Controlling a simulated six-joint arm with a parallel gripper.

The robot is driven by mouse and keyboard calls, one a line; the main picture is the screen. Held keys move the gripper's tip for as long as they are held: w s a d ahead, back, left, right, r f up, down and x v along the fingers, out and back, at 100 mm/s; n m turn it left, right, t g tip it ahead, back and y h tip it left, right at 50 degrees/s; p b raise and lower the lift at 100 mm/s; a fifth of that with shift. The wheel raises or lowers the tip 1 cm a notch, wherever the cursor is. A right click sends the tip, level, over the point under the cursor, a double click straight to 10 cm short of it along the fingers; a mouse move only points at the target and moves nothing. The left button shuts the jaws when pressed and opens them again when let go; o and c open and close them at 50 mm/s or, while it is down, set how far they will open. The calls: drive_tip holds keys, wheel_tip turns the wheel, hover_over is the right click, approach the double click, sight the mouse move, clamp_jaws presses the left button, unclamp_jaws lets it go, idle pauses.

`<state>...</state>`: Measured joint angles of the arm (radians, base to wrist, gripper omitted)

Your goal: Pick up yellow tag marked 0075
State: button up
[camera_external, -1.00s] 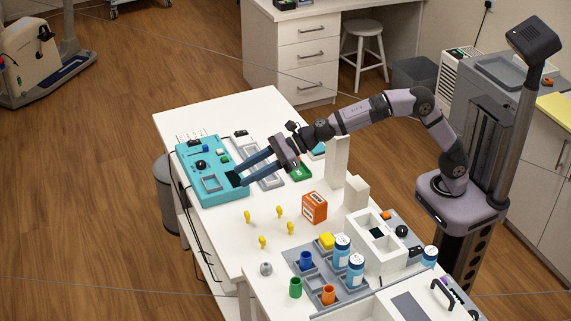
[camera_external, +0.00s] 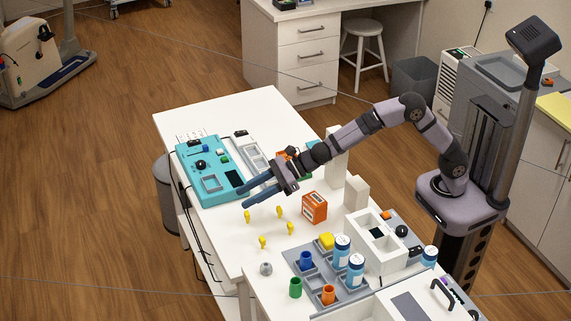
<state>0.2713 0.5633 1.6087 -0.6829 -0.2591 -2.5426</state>
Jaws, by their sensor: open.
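Several small yellow tags stand on the white table in the external view: one at the left (camera_external: 247,216), one farther back (camera_external: 280,211), one at the front (camera_external: 263,241) and one at the right (camera_external: 290,228). Their markings are too small to read, so I cannot tell which is 0075. My gripper (camera_external: 243,197) is open and empty, with its two blue fingers pointing left. In the picture its fingertips lie just above the left tag and over the right edge of the teal panel. Its height above the table is unclear.
The teal control panel (camera_external: 205,165) lies at the back left. An orange box (camera_external: 314,207) stands right of the tags. A grey tray (camera_external: 313,283) with bottles and cups is at the front, with a small grey knob (camera_external: 266,268) beside it. White table surface surrounds the tags.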

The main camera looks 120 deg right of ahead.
sight(237, 225)
drive_tip(key=shift+f+b, duration=0.4)
drive_tip(key=shift+f, duration=2.6)
drive_tip(key=shift+f, duration=0.1)
drive_tip(key=shift+f, duration=0.3)
drive_tip(key=shift+w+f, duration=0.1)
drive_tip(key=shift+f, duration=0.15)
drive_tip(key=shift+p+x, duration=0.7)
drive_tip(key=shift+x, duration=1.7)
drive_tip(key=shift+r, duration=0.1)
clamp_jaws()
